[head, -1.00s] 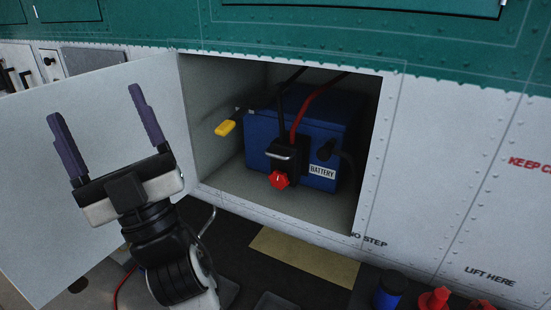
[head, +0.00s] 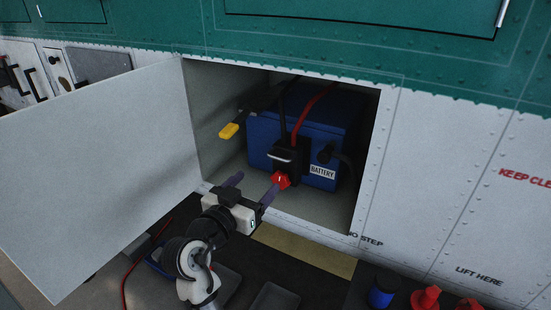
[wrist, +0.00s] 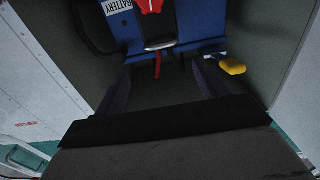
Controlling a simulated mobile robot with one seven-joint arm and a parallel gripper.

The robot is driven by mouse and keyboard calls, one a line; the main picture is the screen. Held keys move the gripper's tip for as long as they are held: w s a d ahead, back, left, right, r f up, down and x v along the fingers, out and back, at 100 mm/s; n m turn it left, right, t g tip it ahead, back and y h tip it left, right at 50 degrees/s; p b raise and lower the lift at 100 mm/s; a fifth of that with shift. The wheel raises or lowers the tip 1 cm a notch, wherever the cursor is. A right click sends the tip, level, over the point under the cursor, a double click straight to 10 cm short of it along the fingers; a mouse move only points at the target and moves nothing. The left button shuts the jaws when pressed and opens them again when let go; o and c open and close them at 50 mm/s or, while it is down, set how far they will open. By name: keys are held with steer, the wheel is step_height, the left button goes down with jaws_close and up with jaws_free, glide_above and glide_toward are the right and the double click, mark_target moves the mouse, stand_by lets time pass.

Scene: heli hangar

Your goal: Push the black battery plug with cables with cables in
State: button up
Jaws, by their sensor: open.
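The black battery plug (head: 290,152), with a black and a red cable, sits at the front of the blue battery (head: 318,133) inside the open bay. It has a metal handle (head: 281,157) and a red knob (head: 281,179) below. My gripper (head: 253,185) is open and empty at the lower edge of the bay, below and left of the plug. Its right finger overlaps the knob's edge in the head view; contact cannot be told. In the wrist view my gripper (wrist: 161,78) points at the battery, with the plug's handle (wrist: 160,44) between and beyond the fingers.
The open door panel (head: 100,170) stands left of the bay. A yellow-handled lever (head: 229,131) sticks out inside at the left. The bay's walls and lower sill bound the opening. A blue-capped item (head: 383,293) and red items (head: 426,298) stand at lower right.

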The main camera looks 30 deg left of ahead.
mark_target(278, 159)
steer(key=w+p, duration=0.2)
steer(key=w, duration=0.8)
steer(key=shift+w+p, duration=0.3)
steer(key=shift+w, duration=0.05)
steer(key=c, duration=1.1)
steer(key=shift+w+b, duration=0.6)
steer(key=shift+w, duration=1)
steer(key=shift+w+r, duration=0.1)
steer(key=shift+w, duration=0.05)
steer(key=shift+r, duration=0.1)
steer(key=o, duration=1)
steer(key=shift+o, duration=0.5)
